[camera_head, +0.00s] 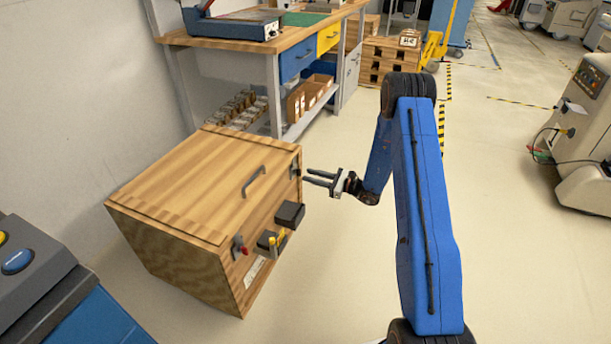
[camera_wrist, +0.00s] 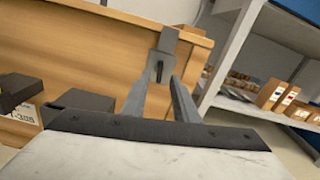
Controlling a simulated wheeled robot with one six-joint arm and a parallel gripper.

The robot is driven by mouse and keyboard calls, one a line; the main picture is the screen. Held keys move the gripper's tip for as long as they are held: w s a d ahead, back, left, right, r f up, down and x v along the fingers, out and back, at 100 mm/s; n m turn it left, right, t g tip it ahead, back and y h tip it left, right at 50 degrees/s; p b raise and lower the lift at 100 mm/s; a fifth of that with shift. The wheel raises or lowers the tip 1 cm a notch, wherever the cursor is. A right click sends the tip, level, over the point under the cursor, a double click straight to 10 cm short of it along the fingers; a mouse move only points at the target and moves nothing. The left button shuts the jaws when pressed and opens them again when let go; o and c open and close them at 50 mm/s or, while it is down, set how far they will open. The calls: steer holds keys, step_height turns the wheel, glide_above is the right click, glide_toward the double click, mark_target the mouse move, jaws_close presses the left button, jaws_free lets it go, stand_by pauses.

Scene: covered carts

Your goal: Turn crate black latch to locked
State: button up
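The wooden crate (camera_head: 190,180) stands on the floor at the left, its lid closed. A dark latch (camera_head: 296,169) is on the right end of its front face. In the wrist view this black latch (camera_wrist: 161,66) has a grey plate at the crate's upper edge and a small black part below. My gripper (camera_head: 306,175) is just right of this latch, with its two fingers apart. In the wrist view my gripper (camera_wrist: 166,82) points at the latch, which shows between and beyond the fingertips. I cannot tell whether they touch. A second latch with a red tip (camera_head: 240,247) is at the front's left end.
A black box (camera_head: 290,214) and a yellow-handled part (camera_head: 274,241) stick out from the crate's front. A workbench (camera_head: 262,48) with a lower shelf stands behind. A grey and blue console (camera_head: 35,285) is at lower left. The floor (camera_head: 520,240) at right is clear.

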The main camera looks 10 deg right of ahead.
steer(key=v, duration=1.3)
steer(key=shift+s+d, duration=0.25)
steer(key=shift+d, duration=0.05)
steer(key=s+a+r+n+g+h, duration=0.2)
steer(key=s+a+r+n+g, duration=0.3)
steer(key=s+a+r+n, duration=0.4)
steer(key=s+a+r+n+g+h, duration=0.1)
steer(key=s+a+r+n+g, duration=0.4)
steer(key=s+r, duration=0.75)
steer(key=s+d+r+n+t+h, duration=0.2)
steer(key=s+d+r+n+h, duration=0.1)
steer(key=s, duration=0.9)
steer(key=s+d+r+n+t+h, duration=0.2)
steer(key=s+r+n+h, duration=0.4)
steer(key=s, duration=0.6)
steer(key=shift+s+d+r+n+h, duration=0.35)
steer(key=shift+d+r+h, duration=0.4)
steer(key=shift+r+h, duration=0.45)
